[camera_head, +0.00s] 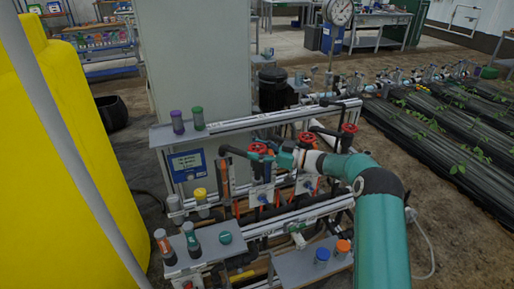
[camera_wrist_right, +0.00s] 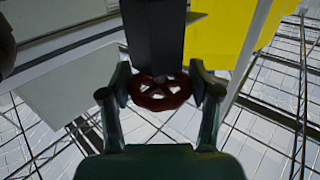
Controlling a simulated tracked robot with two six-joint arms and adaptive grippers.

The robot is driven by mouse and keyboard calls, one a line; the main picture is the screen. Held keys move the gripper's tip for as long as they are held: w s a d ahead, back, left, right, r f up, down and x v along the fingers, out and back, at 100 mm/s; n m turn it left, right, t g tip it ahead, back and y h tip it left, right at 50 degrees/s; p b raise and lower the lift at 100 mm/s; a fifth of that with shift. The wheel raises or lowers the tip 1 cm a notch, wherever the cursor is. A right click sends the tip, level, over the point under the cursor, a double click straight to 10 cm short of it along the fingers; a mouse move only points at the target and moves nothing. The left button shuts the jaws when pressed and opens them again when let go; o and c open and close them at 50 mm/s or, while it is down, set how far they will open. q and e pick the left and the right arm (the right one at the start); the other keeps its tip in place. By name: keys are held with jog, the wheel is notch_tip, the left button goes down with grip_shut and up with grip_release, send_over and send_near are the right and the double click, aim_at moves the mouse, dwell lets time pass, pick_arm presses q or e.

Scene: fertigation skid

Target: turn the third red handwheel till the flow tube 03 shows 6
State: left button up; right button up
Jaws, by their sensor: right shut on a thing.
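Three red handwheels show on the skid in the head view: a left one (camera_head: 257,148), a middle one (camera_head: 307,138) and a right one (camera_head: 349,128). My right gripper (camera_head: 270,152) reaches in from the right and is shut on the left one. In the right wrist view the red handwheel (camera_wrist_right: 160,94) sits between the two fingers of the right gripper (camera_wrist_right: 161,88). Flow tubes with white plates (camera_head: 261,194) stand below the wheels. Their numbers and readings are too small to read. My left gripper is out of view.
A yellow tank (camera_head: 75,130) fills the left side. A grey shelf with bottles (camera_head: 205,248) and a small bench with blue and orange-capped jars (camera_head: 300,268) stand in front. A grey cabinet (camera_head: 195,60) is behind the skid. Planting beds (camera_head: 440,125) lie right.

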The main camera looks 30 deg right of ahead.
dwell(0.3)
jog(key=o, duration=1.2)
jog(key=shift+c, duration=0.2)
jog(key=v, duration=1.2)
